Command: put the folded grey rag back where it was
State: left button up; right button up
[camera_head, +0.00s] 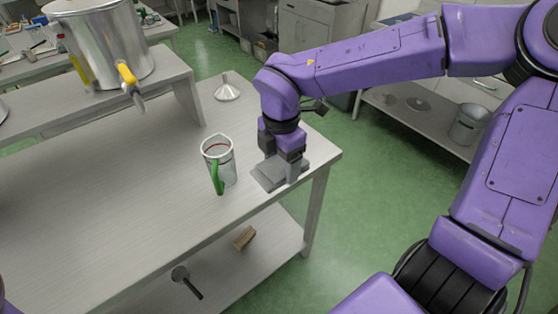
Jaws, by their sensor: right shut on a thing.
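The folded grey rag (266,178) lies flat at the right end of the grey table, close to the table's edge. My right gripper (281,172) comes down over it from above and is shut on the rag. The fingers cover part of the rag, and I cannot tell whether it is pressed on the tabletop or slightly raised. Of my left arm only a sliver shows at the lower left edge; its gripper is out of view.
A clear jug (225,165) with a green handle stands just left of the rag. A metal funnel (227,90) stands behind. A steel tank (105,45) with a yellow-handled tap sits on a raised shelf (185,95). A wooden block (244,238) lies on the lower shelf.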

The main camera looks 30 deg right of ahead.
jog(key=w+d+f+p, duration=0.1)
jog(key=w+d+f, duration=0.1)
jog(key=w+f, duration=0.1)
jog(key=w+d+f+p, duration=0.2)
jog(key=w+d+f, duration=0.1)
jog(key=w+d+f+p, duration=0.1)
jog(key=w+d+f, duration=0.1)
jog(key=w, duration=0.2)
jog(key=shift+w+d+f+p, duration=0.1)
jog(key=shift+d+f+p, duration=0.05)
jog(key=shift+f+p, duration=0.25)
jog(key=f+p, duration=0.2)
jog(key=f, duration=0.1)
jog(key=shift+w+d+f, duration=0.15)
jog(key=shift+w+f, duration=0.05)
jog(key=shift+f, duration=0.4)
jog(key=o, duration=1)
